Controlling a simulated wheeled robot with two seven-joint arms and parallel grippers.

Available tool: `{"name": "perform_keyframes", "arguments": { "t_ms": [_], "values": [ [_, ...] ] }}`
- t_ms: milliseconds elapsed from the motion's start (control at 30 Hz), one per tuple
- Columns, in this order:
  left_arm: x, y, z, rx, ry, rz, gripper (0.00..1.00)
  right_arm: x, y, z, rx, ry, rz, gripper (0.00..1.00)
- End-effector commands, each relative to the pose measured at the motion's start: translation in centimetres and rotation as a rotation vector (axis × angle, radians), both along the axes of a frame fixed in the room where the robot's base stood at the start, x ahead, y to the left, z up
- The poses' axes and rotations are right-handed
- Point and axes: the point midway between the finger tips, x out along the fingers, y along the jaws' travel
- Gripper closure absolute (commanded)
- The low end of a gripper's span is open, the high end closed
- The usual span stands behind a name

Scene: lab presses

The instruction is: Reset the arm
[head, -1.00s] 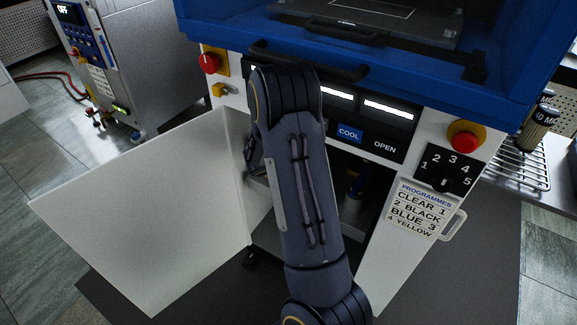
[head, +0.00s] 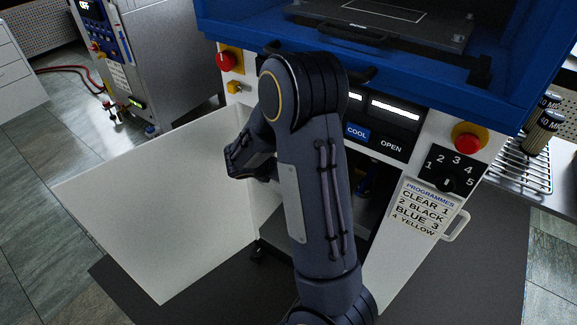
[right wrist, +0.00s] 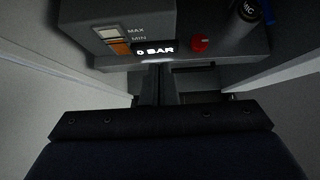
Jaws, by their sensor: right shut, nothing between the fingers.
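My right arm rises from the bottom middle of the head view, bends at the elbow and reaches down to the open cabinet below the blue press (head: 400,55). Part of its dark wrist end shows beside the open white door (head: 150,215); the fingertips are not clear there. In the right wrist view my right gripper (right wrist: 157,78) is shut with nothing in it. It points into the cabinet, towards a grey unit (right wrist: 220,30) with a "0 BAR" display, a MAX/MIN window and a red knob (right wrist: 200,44). My left gripper is not in view.
The press front carries red buttons (head: 226,61) (head: 469,137), a yellow switch (head: 236,87), COOL and OPEN panels, a programme dial (head: 446,182) and a programmes card (head: 425,206). A wire rack (head: 522,170) stands right.

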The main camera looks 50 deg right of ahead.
Motion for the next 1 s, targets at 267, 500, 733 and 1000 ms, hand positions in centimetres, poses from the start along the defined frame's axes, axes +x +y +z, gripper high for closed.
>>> {"name": "perform_keyframes", "arguments": {
  "t_ms": [267,500,733,1000],
  "values": [
    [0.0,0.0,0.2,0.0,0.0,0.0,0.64,-0.2,1.0,0.9,0.001,0.002,0.0,1.0],
    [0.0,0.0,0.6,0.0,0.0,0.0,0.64,-0.9,1.3,1.8,0.037,-0.04,-0.054,1.0],
    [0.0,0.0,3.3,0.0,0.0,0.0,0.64,-6.8,6.4,7.9,0.376,-0.363,-0.52,1.0],
    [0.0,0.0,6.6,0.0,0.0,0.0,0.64,-14.3,17.3,16.0,0.923,-0.67,-1.215,1.0]
  ]
}}
